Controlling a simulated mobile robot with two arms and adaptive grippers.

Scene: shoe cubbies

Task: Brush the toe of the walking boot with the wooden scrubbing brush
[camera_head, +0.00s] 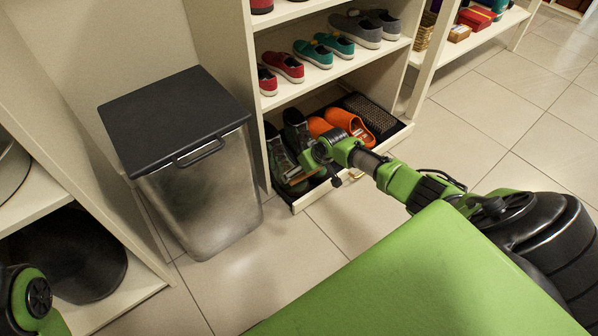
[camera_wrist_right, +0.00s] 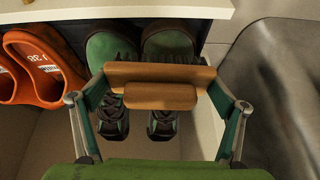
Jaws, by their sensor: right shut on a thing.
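The wooden scrubbing brush (camera_wrist_right: 160,95) is held crosswise between the fingers of my right gripper (camera_wrist_right: 160,88) in the right wrist view. Its dark bristles (camera_wrist_right: 150,59) face away from the gripper, in front of the boots. The pair of dark and green walking boots, one left (camera_wrist_right: 112,112) and one right (camera_wrist_right: 163,118), stands behind the brush, which hides their middles. I cannot tell whether the bristles touch a boot. In the head view my right gripper (camera_head: 306,168) reaches to the boots (camera_head: 280,160) in the lowest compartment. My left gripper is out of view.
Orange clogs (camera_head: 350,122) and a dark textured mat (camera_head: 372,115) share the boots' tray. A shelf board with sneakers (camera_head: 325,52) lies above. A metal bin (camera_head: 203,185) with a dark lid stands left of the cubby. The tiled floor (camera_head: 490,130) at right is clear.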

